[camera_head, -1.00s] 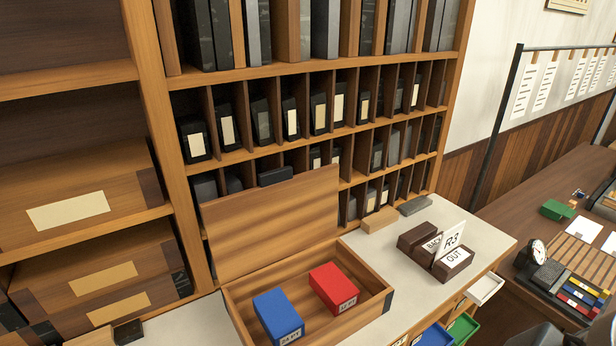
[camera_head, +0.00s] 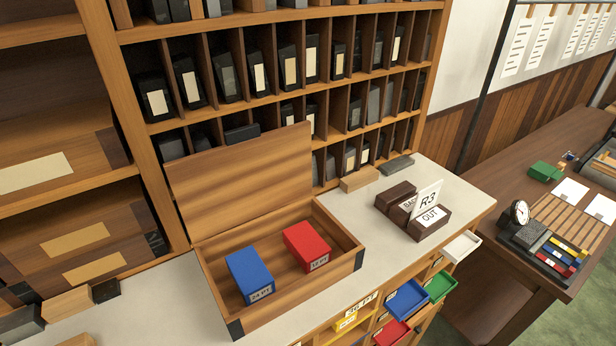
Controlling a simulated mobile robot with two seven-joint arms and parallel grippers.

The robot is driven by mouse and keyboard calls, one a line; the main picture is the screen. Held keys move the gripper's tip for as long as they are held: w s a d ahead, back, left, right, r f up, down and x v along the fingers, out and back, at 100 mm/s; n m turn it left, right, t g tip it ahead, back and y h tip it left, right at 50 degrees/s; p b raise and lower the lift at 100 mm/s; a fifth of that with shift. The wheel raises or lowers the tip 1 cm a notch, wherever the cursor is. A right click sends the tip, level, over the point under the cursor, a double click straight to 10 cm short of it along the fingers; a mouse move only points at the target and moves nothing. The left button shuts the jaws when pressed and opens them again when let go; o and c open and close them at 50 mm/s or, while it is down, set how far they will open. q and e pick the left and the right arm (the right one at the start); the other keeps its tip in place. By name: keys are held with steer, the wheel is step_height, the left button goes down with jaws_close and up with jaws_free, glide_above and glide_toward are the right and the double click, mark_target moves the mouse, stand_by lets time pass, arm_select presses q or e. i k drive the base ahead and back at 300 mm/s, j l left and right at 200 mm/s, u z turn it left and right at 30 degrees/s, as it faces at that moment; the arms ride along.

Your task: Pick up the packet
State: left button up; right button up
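Two packets lie in an open wooden box on the pale counter. The blue packet (camera_head: 249,274) is on the left and its label appears to read 24 PT. The red packet (camera_head: 306,245) is on the right, with a label that looks like 12 PT. The frames do not tell which packet the task means. The box (camera_head: 340,236) has its lid (camera_head: 240,185) raised at the back. The packets sit apart inside it. Neither of my grippers is in view.
Dark blocks marked OUT and BACK (camera_head: 432,222), with an R3 card (camera_head: 429,197), stand on the counter (camera_head: 385,250) right of the box. Open coloured drawers (camera_head: 408,300) jut out below the front edge. Tall shelves (camera_head: 230,118) rise behind. A desk (camera_head: 520,190) stands at the right.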

mark_target(307, 248)
steer(key=i+l+u, duration=0.1)
steer(key=l+u, duration=0.15)
steer(key=u, duration=0.2)
steer(key=l+u, duration=0.6)
steer(key=u, duration=0.25)
steer(key=l+u, duration=0.6)
steer(key=u, duration=0.25)
steer(key=k+j, duration=0.05)
